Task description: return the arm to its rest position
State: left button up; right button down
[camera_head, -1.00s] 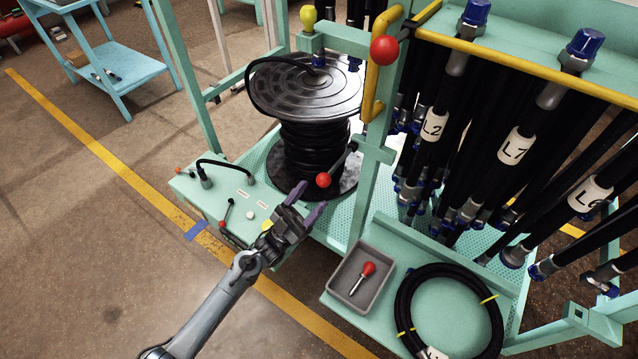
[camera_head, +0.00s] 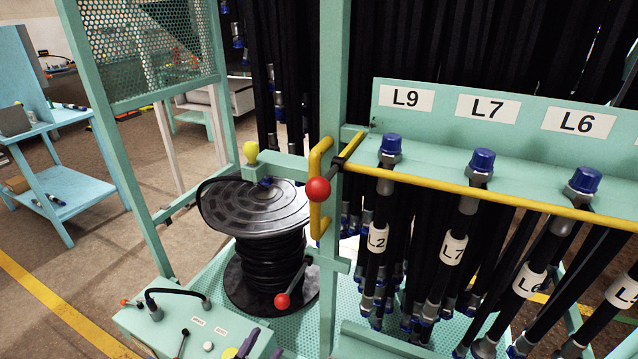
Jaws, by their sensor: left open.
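Only the purple fingertips of my left gripper (camera_head: 262,348) show, at the bottom edge in the head view. They are apart, with nothing seen between them. They are in front of the hose reel (camera_head: 270,262), beside the green control box (camera_head: 170,325). The rest of my left arm is below the picture. My right gripper is not in view.
A green rack holds several black hoses with blue caps (camera_head: 482,160) under labels L9, L7 and L6. A yellow rail (camera_head: 460,186) and a red-knobbed lever (camera_head: 318,190) stick out in front. A blue cart (camera_head: 65,185) stands at left; the floor before it is clear.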

pick_arm(q)
jog(key=s+d+r+n+g+y+p, duration=0.25)
jog(key=s+r+n+y+p, duration=0.3)
jog(key=s+y+p, duration=0.55)
jog(key=s+a+r+n+g+y+p, duration=0.1)
jog(key=s+a+r+g+y+p, duration=0.2)
jog(key=s+g, duration=0.45)
jog(key=s+a+n+g+y+p, duration=0.1)
jog(key=s+a+n+g+y, duration=0.15)
jog(key=s+a+g, duration=0.55)
notch_tip(320, 180, up, 36)
jog(key=s+d+p, duration=0.1)
jog(key=d+p, duration=0.1)
jog(key=p, duration=3.4)
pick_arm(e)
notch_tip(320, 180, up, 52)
pick_arm(q)
notch_tip(320, 180, down, 46)
jog(key=b, duration=4.6)
jog(key=shift+m+t+y, duration=0.35)
jog(key=shift+m+t, duration=0.05)
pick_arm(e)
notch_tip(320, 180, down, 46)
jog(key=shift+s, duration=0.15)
pick_arm(q)
jog(key=shift+d+r, duration=0.1)
jog(key=shift+r, duration=0.05)
